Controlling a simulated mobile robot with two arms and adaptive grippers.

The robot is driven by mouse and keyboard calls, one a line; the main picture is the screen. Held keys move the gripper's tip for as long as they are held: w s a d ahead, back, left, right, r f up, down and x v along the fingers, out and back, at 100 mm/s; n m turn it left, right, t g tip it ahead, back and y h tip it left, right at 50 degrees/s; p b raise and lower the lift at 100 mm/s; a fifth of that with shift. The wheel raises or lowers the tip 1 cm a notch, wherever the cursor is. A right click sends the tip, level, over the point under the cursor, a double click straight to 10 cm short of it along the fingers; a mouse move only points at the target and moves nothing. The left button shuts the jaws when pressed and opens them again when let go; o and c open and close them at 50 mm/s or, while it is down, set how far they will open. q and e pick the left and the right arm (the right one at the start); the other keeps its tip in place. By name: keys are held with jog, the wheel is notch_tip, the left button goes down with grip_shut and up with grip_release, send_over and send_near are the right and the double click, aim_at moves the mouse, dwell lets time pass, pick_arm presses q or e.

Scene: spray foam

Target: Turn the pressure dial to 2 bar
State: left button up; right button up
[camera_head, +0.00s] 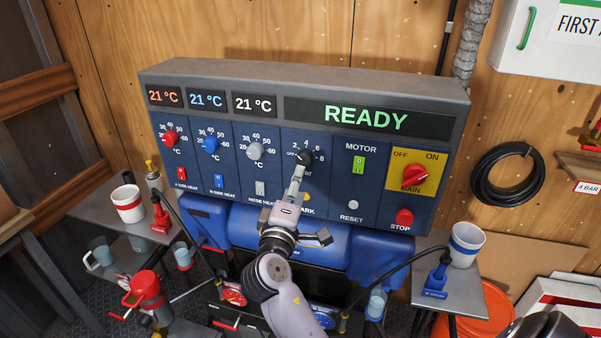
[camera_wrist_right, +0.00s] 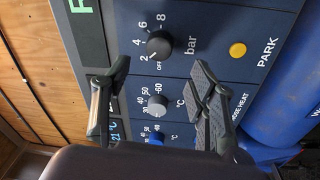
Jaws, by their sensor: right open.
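The pressure dial (camera_head: 305,156) is a black knob on the dark blue control panel, under the scale from OFF to 8. In the right wrist view the dial (camera_wrist_right: 159,44) shows with "bar" beside it. Its white mark seems to face the OFF and 2 end; I cannot tell exactly which. My right gripper (camera_head: 298,172) is just below the dial in the head view. In the wrist view its two dark fingers (camera_wrist_right: 161,72) are spread apart with nothing between them, and the dial lies beyond the tips. My left gripper is out of view.
Red (camera_head: 169,137), blue (camera_head: 210,145) and grey (camera_head: 254,151) temperature knobs are left of the dial. The green READY display (camera_head: 366,116) is above. The motor switch (camera_head: 358,165), red main switch (camera_head: 414,174) and stop button (camera_head: 404,217) are to the right.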

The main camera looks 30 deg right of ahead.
jog(key=shift+v, duration=2)
